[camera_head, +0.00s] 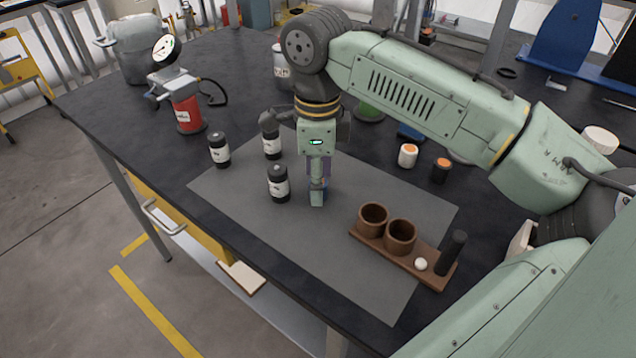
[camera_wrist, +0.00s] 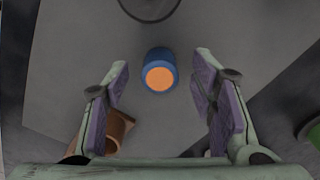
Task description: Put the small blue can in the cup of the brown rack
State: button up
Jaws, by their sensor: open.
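The small blue can (camera_wrist: 159,70) with an orange top is upright on the grey mat, between the two fingertips in the wrist view. In the head view it is mostly or wholly hidden by my gripper. My gripper (camera_head: 317,196) is open and points down over the mat; its purple-padded fingers (camera_wrist: 160,84) stand either side of the can without visible contact. The brown rack (camera_head: 391,259) is to the right of my gripper, with two round cups (camera_head: 373,219), a white ball and a dark upright post. Part of a brown cup (camera_wrist: 117,131) shows at lower left in the wrist view.
Dark cans with white labels (camera_head: 278,184) stand close left of my gripper. A white can (camera_head: 408,155) and a black can (camera_head: 441,170), both orange-topped, stand behind the rack. A red gauge device (camera_head: 188,114) is at far left. The mat's front part (camera_head: 300,245) is clear.

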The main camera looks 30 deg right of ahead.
jog(key=shift+f, duration=0.4)
jog(key=shift+c, duration=0.3)
jog(key=c, duration=1.1)
jog(key=shift+o, duration=0.2)
jog(key=shift+r, duration=0.15)
jog(key=shift+r+b, duration=0.3)
jog(key=shift+r, duration=0.25)
notch_tip(320, 180, up, 2)
jog(key=shift+s+a+r+b, duration=0.1)
jog(key=shift+b, duration=0.35)
jog(key=s+a+b, duration=0.1)
jog(key=s+a, duration=0.2)
jog(key=s, duration=0.1)
jog(key=s+a+r+b, duration=0.1)
jog(key=s+a, duration=0.2)
jog(key=s, duration=0.1)
jog(key=s+a+b, duration=0.1)
jog(key=s+a, duration=0.2)
jog(key=s, duration=0.2)
jog(key=shift+r, duration=0.25)
